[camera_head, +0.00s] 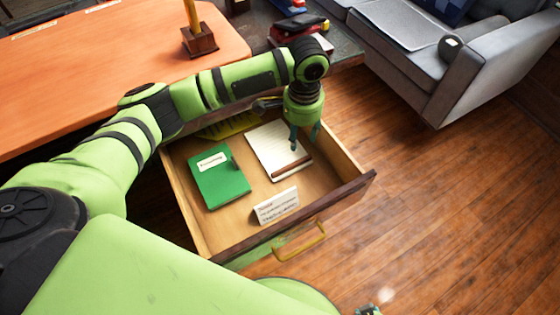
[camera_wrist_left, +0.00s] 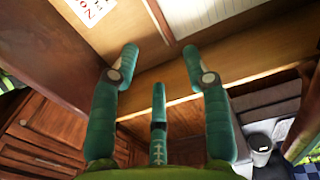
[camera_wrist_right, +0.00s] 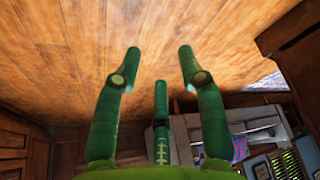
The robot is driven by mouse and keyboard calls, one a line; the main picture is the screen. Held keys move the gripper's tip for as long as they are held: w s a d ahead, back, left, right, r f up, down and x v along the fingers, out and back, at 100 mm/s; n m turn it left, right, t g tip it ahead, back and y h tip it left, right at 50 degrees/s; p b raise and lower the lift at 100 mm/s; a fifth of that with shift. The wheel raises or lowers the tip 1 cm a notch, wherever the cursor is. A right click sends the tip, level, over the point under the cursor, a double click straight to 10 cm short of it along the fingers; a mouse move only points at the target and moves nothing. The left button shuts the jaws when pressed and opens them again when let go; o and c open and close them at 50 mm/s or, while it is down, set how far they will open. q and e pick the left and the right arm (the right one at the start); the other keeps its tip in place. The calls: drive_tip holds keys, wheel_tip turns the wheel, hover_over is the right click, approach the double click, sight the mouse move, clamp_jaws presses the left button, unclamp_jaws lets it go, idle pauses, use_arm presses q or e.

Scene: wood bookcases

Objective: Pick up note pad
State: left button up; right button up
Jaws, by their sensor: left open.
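The note pad (camera_head: 268,140), white with ruled lines, lies flat in the open drawer at its right back. A brown stick-like thing (camera_head: 291,168) lies across its near edge. My left gripper (camera_head: 304,140) is open and empty, its fingers pointing down above the pad's right side; whether they touch anything cannot be told. In the left wrist view the fingers (camera_wrist_left: 160,62) are spread, and part of the ruled pad (camera_wrist_left: 205,12) shows beyond them. My right gripper (camera_wrist_right: 160,62) is open and empty over the wood floor in the right wrist view.
The orange desktop (camera_head: 90,75) is left. A grey sofa (camera_head: 470,75) stands at the upper right. The floor (camera_head: 440,200) right is clear.

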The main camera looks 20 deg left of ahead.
use_arm(q)
drive_tip(key=b, duration=0.3)
hover_over(298, 163)
wheel_tip(298, 163, down, 5)
drive_tip(key=shift+a+r, duration=0.1)
drive_tip(key=shift+f+b, duration=0.3)
drive_tip(key=shift+f, duration=0.25)
wheel_tip(298, 163, down, 7)
drive_tip(key=shift+r+b, duration=0.15)
drive_tip(key=shift+b, duration=0.4)
drive_tip(key=shift+s, duration=0.1)
use_arm(e)
drive_tip(key=x, duration=0.5)
drive_tip(key=shift+w+a, duration=0.25)
drive_tip(key=shift+w, duration=0.1)
use_arm(q)
drive_tip(key=shift+c, duration=0.4)
clamp_jaws()
